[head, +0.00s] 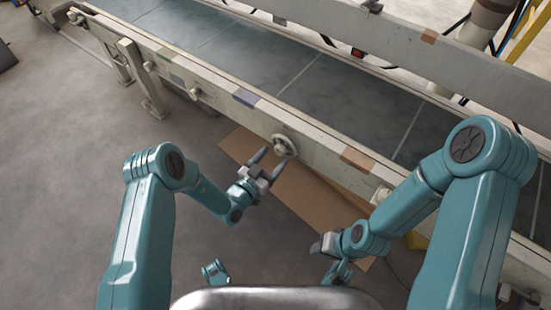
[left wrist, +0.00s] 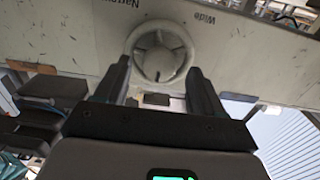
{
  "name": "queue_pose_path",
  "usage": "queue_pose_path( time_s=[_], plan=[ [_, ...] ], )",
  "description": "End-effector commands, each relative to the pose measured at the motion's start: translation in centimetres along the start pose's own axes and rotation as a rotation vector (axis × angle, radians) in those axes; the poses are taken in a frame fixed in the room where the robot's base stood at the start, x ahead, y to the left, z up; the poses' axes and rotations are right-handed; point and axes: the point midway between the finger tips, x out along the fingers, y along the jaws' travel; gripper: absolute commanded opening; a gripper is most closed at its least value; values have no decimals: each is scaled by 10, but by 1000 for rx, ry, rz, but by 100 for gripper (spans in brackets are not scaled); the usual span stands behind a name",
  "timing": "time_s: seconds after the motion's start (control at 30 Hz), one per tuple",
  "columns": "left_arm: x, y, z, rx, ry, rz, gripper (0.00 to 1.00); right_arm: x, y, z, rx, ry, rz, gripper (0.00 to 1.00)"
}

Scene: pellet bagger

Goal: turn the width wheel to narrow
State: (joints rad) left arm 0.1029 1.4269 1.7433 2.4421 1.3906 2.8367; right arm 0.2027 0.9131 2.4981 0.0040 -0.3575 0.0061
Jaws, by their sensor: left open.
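The width wheel (head: 284,146) is a round, pale wheel on the side rail of the conveyor. In the left wrist view the wheel (left wrist: 160,52) shows a dark mark near its upper middle, with the label "Wide" (left wrist: 205,18) to its right and a partly cut-off label (left wrist: 124,3) to its upper left. My left gripper (head: 270,159) is open and empty just in front of the wheel. In the left wrist view its fingers (left wrist: 158,70) stand to either side of the wheel's lower part; contact cannot be told. My right gripper (head: 322,246) is low and far from the wheel, its jaws unclear.
The conveyor's grey belt (head: 250,65) runs diagonally behind the pale side rail (head: 220,97). A smaller knob (head: 195,93) sits farther left on the rail. Flat brown cardboard (head: 308,197) lies on the floor below the wheel.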

Motion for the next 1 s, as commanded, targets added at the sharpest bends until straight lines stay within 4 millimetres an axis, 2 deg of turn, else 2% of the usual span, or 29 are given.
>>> queue_pose_path(
  time_s=[0.2, 0.47, 0.63, 1.0],
  plan=[
    [17, 1, 0, 0, 0, -1, 69, 7, 2, -5, -3, 15, -1, 43],
    [17, 1, 0, 0, -1, -1, 69, 6, 2, -5, -3, 17, -1, 43],
    [17, 1, 0, 0, -1, -1, 14, 6, 2, -5, -3, 16, -1, 43],
    [17, 1, 0, 46, -2, -1, 13, 4, 1, -3, -2, 11, -1, 43]
  ],
)
